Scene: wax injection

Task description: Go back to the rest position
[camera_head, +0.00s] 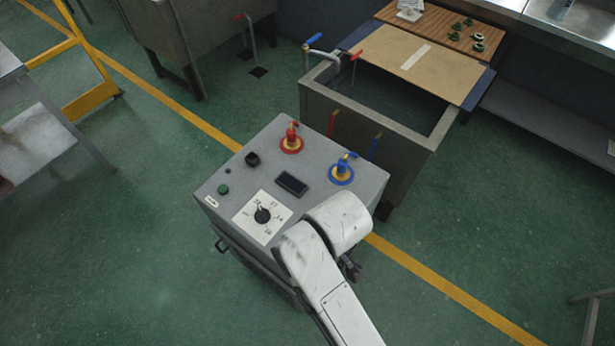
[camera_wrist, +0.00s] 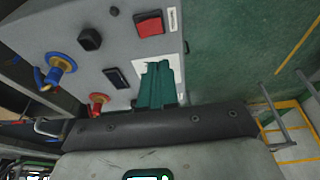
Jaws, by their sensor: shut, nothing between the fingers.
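My gripper shows in the wrist view as two teal fingers (camera_wrist: 158,68), closed together with nothing between them. They lie in front of the white dial plate of a grey control box (camera_wrist: 110,40) and hide most of that plate. I cannot tell whether they touch it. In the head view my white arm reaches over the near right corner of the grey control box (camera_head: 240,165). Only a dark part shows below the arm there; the fingertips are hidden. The black dial (camera_head: 262,215) is uncovered on its white plate.
The box top carries a red valve (camera_head: 291,140), a blue valve (camera_head: 343,168) and a small display (camera_head: 292,184). Behind it stands a grey tank (camera_head: 400,140) with a tan board (camera_head: 410,60). A yellow frame (camera_head: 92,95) stands at left. Green floor is open at lower left.

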